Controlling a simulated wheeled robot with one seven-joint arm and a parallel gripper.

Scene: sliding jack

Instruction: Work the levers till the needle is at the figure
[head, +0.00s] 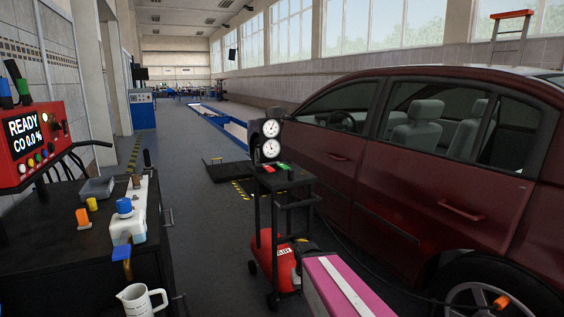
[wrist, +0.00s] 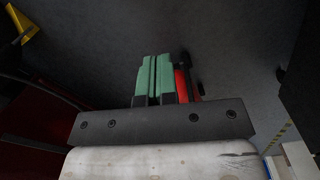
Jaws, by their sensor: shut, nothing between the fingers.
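In the head view a black trolley stands beside the car and carries two round white gauges (head: 271,138). Their needles and figures are too small to read. Just below them lie a small red lever (head: 267,168) and a small green lever (head: 283,168), side by side. In the wrist view my gripper (wrist: 153,58) is shut, its two green fingers together and nothing between them. A red part with a dark end (wrist: 182,84) shows just right of the fingers; I cannot tell whether it touches them. I cannot make out my gripper in the head view.
A dark red car (head: 400,170) fills the right. A red analyser (head: 31,142) reading READY and CO 0.0 % stands left, above a black bench holding a white jug (head: 138,300). A pink beam with a white stripe (head: 322,278) juts in below. Clear grey floor lies between bench and trolley.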

